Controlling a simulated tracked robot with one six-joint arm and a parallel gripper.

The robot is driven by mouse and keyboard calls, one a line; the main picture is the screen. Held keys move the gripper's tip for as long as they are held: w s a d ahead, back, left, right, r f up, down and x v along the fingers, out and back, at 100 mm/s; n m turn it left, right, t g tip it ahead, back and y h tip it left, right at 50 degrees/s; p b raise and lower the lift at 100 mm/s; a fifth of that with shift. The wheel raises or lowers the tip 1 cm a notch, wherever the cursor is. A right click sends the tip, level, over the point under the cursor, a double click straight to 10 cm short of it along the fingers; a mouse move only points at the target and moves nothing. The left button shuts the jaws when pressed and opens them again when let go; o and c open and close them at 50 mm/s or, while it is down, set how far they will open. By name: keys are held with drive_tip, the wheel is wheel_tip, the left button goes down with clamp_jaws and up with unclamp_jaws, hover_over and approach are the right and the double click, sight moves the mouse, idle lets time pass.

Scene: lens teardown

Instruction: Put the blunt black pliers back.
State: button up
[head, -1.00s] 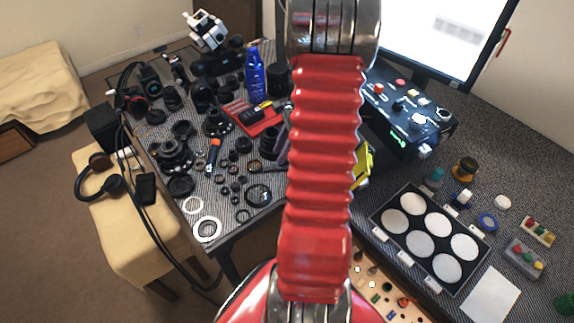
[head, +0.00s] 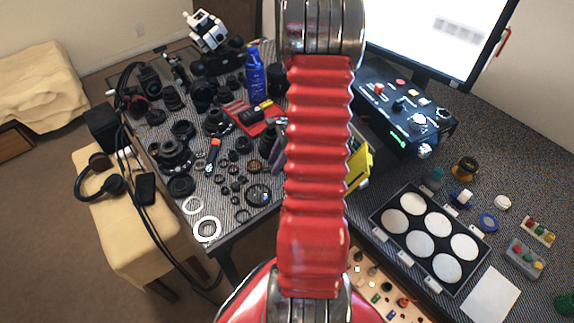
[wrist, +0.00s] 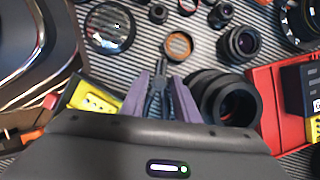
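In the wrist view, the dark pliers (wrist: 161,88) lie between the two purple fingers of my gripper (wrist: 160,82), nose pointing to the top of the picture. The fingers stand apart, one on each side of the pliers. I cannot tell whether they press on the pliers or only flank them. The lower part of the pliers is hidden by my gripper's body. In the head view, my red arm covers the pliers and most of my gripper; only a bit of a purple finger (head: 279,152) shows left of the arm.
A black lens ring (wrist: 228,100) is close right of the fingers, with a red tray (wrist: 277,98) beyond. A yellow item (wrist: 94,98) lies left. Several lens parts crowd the striped mat (wrist: 150,42). A blue bottle (head: 254,75) stands behind in the head view.

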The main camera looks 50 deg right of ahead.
drive_tip(key=shift+c, duration=0.4)
clamp_jaws()
